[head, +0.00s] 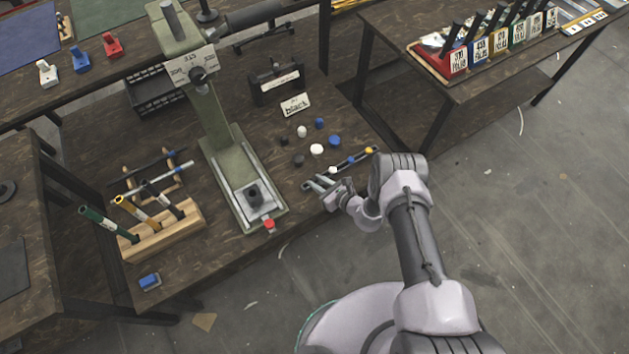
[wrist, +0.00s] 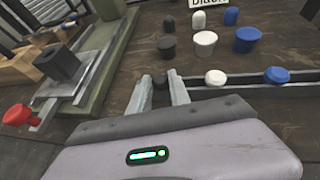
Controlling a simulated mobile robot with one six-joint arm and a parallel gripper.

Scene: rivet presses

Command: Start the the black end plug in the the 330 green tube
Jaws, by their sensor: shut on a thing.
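My gripper (head: 326,184) is at the front right of the press table, at the near left end of a narrow plug rail. In the wrist view my gripper (wrist: 164,88) is shut on a small black end plug (wrist: 160,82), partly hidden between the fingers. I cannot tell whether the plug is clear of the rail. A green tube (head: 104,222) leans in a wooden rack on the left of the table, well away from my gripper. A 330 marking cannot be read on it.
The rail also holds white (wrist: 215,77) and blue (wrist: 277,75) plugs. Larger black, white and blue plugs stand behind it, near a sign (head: 295,105) reading "black". A green press (head: 228,165) stands between rail and wooden rack (head: 165,238). A blue block (head: 149,281) lies at the front corner.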

